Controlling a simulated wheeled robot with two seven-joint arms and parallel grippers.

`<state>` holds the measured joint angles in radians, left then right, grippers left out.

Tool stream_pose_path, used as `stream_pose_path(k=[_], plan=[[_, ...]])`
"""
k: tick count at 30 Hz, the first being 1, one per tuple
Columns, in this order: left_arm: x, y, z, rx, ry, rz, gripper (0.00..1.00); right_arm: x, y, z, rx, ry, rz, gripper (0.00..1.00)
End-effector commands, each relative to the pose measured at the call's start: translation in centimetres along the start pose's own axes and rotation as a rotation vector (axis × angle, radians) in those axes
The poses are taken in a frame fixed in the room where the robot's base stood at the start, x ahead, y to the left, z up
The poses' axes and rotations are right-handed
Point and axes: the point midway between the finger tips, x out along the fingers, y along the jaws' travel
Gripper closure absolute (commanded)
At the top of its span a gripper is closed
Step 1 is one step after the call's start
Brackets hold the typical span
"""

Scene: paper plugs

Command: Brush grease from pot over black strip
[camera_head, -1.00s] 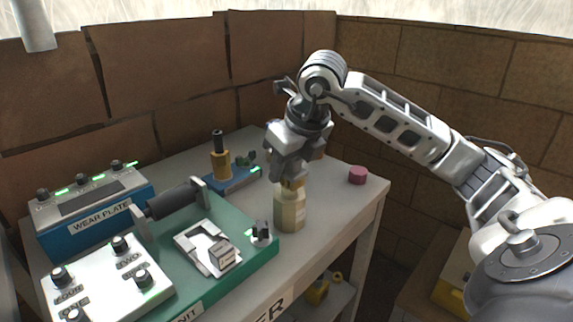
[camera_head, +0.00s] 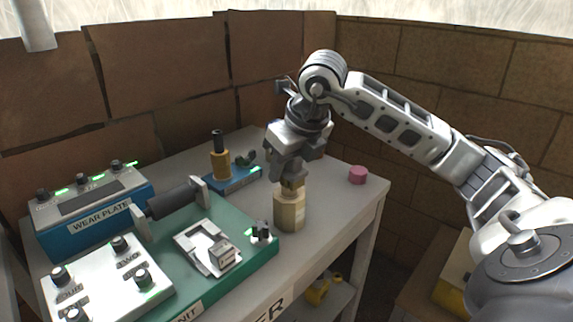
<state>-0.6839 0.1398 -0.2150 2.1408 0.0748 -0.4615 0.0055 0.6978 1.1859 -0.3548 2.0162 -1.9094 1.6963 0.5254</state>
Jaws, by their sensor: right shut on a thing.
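A cream pot (camera_head: 289,211) stands upright near the right front edge of the grey table. My right gripper (camera_head: 291,178) is directly above it, pointing down, shut on a tan piece (camera_head: 292,187) at the pot's mouth. This looks like a brush handle; its lower end is hidden, and I cannot tell whether it is inside the pot. A dark strip (camera_head: 90,197) lies across the top of the blue box labelled WEAR PLATE at the left. A black roller (camera_head: 172,199) sits on the green unit. My left gripper is not in view.
The green unit (camera_head: 232,266) with white panels and knobs fills the front left. A blue base (camera_head: 232,180) with an amber, black-topped bottle (camera_head: 220,160) stands behind. A pink disc (camera_head: 357,175) lies at the right. The table (camera_head: 338,203) is clear between pot and disc.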

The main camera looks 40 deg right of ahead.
Motion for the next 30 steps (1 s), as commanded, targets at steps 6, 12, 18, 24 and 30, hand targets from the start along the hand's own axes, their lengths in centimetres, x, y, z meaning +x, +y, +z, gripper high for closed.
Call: stream_pose_path(k=[6, 12, 18, 24, 30], plan=[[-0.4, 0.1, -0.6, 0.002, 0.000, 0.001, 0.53, -0.6, 0.0, 0.2, -0.001, 0.006, 0.001, 0.82], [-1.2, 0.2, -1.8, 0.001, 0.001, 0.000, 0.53, -2.2, 0.0, 0.9, 0.000, 0.004, 0.000, 0.82], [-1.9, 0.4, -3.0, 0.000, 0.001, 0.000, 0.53, -3.7, 0.0, 1.5, 0.000, 0.003, 0.000, 0.82], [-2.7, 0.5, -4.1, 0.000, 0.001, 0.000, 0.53, -5.2, 0.0, 2.1, 0.000, 0.002, 0.000, 0.82], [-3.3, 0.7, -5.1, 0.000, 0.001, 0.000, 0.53, -6.5, 0.0, 2.7, 0.000, 0.002, 0.000, 0.82]])
